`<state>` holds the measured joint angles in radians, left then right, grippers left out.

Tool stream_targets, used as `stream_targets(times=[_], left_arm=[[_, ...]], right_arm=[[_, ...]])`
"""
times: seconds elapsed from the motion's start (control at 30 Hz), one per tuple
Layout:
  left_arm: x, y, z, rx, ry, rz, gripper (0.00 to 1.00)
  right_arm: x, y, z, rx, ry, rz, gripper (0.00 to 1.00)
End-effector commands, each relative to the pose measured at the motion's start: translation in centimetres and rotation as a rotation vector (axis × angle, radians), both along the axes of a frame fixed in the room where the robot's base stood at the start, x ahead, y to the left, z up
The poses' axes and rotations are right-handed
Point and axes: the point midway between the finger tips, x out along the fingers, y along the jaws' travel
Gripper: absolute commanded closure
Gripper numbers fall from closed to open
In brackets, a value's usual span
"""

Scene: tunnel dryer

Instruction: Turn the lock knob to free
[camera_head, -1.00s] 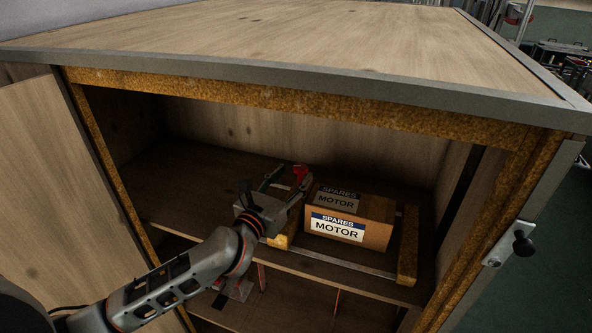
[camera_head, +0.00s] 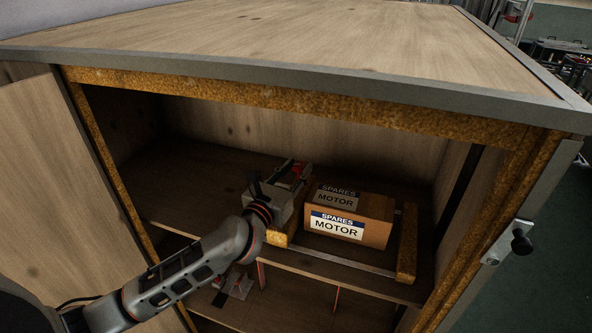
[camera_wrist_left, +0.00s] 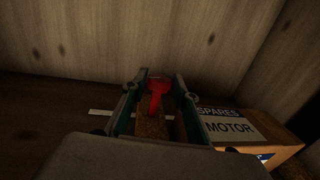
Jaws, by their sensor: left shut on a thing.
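The lock knob (camera_wrist_left: 158,86) is red, with a rounded head and a narrow stem, and stands at the end of a yellow-brown wooden rail inside the cabinet. In the head view only a bit of its red shows (camera_head: 306,171), beside the fingertips. My left gripper (camera_head: 296,171) reaches into the cabinet over the upper shelf. In the left wrist view its two fingers (camera_wrist_left: 158,95) stand on either side of the knob and are shut on it. The gripper body hides most of the knob in the head view. My right gripper is not in view.
A cardboard box (camera_head: 374,216) labelled SPARES MOTOR stands close to the right of my left gripper. Another wooden rail (camera_head: 407,245) lies right of the box. The cabinet top (camera_head: 300,45) overhangs the opening. The shelf (camera_head: 195,185) is clear on the left.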

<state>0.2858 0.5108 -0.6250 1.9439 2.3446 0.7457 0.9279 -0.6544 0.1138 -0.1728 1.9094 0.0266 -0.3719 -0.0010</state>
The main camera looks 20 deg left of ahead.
Motion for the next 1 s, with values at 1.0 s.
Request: stream_targets(times=[1.0], left_arm=[[0.1, -1.2, -0.2, -0.002, 0.003, 0.503, 0.93]], right_arm=[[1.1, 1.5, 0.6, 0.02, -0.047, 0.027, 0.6]])
